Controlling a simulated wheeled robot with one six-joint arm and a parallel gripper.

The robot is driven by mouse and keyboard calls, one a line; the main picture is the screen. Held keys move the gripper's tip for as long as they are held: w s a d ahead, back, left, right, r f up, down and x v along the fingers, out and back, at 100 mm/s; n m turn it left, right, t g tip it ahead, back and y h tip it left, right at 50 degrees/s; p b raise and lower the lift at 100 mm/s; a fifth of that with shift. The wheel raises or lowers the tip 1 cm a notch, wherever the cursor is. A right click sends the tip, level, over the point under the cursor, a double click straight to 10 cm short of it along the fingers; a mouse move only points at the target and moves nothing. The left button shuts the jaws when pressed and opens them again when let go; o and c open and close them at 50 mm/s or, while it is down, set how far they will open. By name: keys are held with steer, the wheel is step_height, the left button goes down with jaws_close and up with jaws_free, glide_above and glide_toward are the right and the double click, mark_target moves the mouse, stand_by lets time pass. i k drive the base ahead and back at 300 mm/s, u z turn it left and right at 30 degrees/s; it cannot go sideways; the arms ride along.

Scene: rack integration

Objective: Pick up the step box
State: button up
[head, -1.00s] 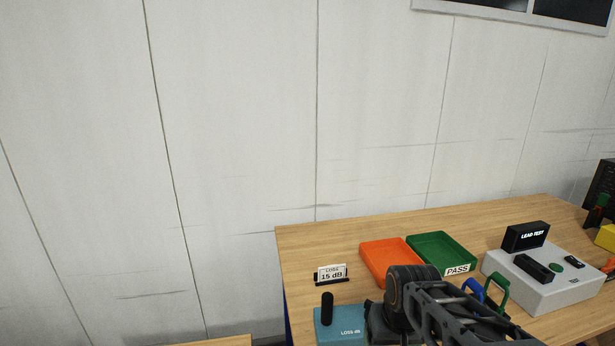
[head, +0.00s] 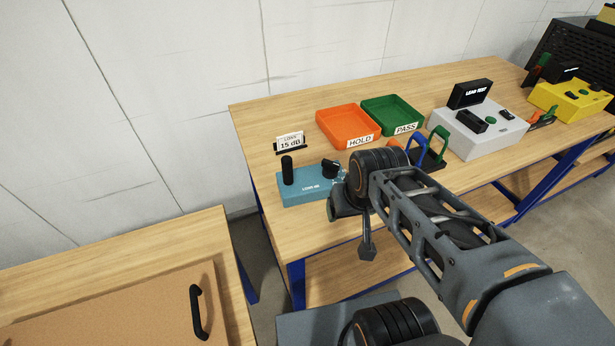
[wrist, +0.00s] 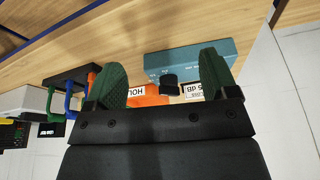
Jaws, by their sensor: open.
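The step box is a teal box (head: 309,188) labelled LOSS dB on the wooden bench near its left end. A black upright post (head: 287,170) stands at its left and a black knob (head: 330,167) at its right. In the wrist view the teal box (wrist: 192,62) lies beyond my gripper (wrist: 163,76), whose green-padded fingers are wide apart and empty. A black part (wrist: 168,83) of the box shows between the fingers; I cannot tell if it is post or knob.
Behind the box are a 15 dB card (head: 290,144), an orange HOLD tray (head: 347,123) and a green PASS tray (head: 393,112). Blue and green handles (head: 438,142) and a grey LEAD TEST unit (head: 478,133) stand right. A lower bench (head: 130,240) with a brown handled panel is at left.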

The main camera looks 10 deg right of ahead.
mark_target(299, 186)
steer(key=k, duration=1)
steer(key=z, duration=1.45)
steer(key=i, duration=1.55)
steer(key=u, duration=4.3)
